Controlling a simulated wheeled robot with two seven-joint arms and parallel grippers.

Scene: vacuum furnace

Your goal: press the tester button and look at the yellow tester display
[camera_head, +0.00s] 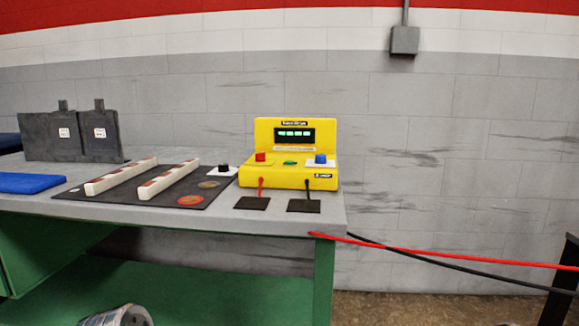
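The yellow tester (289,178) stands upright on the right part of the grey bench top. Its dark display (294,136) faces me and shows lit green characters, too small to read. On its sloped front are a red knob (260,157), a small green button (290,163) and a blue knob (320,159). A red lead (261,187) and a black lead (307,188) run from its front down to two dark pads on the bench. Neither of my grippers is in view.
The grey bench (225,222) has a green frame. Grey panels (53,137) stand at back left. Red and black cables (440,256) stretch off the bench to the right.

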